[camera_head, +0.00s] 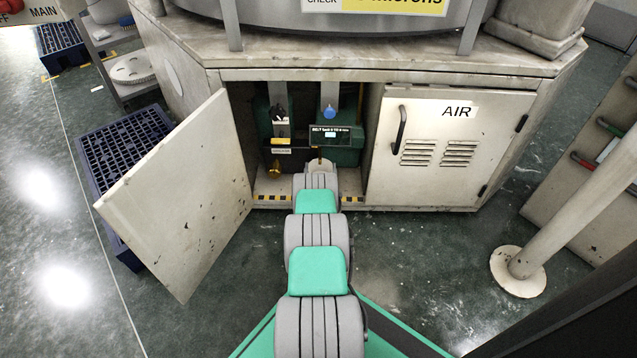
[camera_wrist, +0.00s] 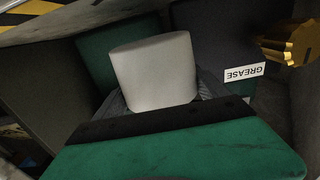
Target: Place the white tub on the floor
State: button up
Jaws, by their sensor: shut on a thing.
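The white tub (camera_wrist: 155,68) shows in the wrist view as a plain pale cylinder, in the upper middle of the picture. My gripper (camera_wrist: 158,93) is shut on it, with a dark finger edge at each side of the tub; its dark bar and green body hide the tub's near part. In the head view my arm reaches into the open left bay of the cabinet (camera_head: 228,74), and my own links hide the gripper and the tub. I cannot tell whether the tub touches the bay's base. The dark green floor (camera_head: 400,250) lies in front of the cabinet.
The left door (camera_head: 175,200) stands swung open; the right door, marked AIR (camera_head: 440,150), is shut. Beside the tub are a GREASE label (camera_wrist: 244,72) and a brass knob (camera_wrist: 290,42). A blue grated platform (camera_head: 120,140) stands left, a pole base (camera_head: 517,272) right.

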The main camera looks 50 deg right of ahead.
aim_at(320, 167)
notch_tip(320, 167, down, 4)
jog(key=shift+r+b, duration=0.1)
jog(key=shift+b, duration=0.8)
jog(key=shift+r, duration=0.15)
jog(key=o, duration=1.3)
jog(key=shift+a+p, duration=0.15)
jog(key=shift+p, duration=0.15)
jog(key=p+v, duration=0.5)
jog(key=v, duration=0.1)
jog(key=shift+s+a+r, duration=0.15)
jog(key=shift+a+r, duration=0.05)
jog(key=shift+a, duration=0.15)
jog(key=shift+s+a+f, duration=0.2)
jog(key=shift+s, duration=0.05)
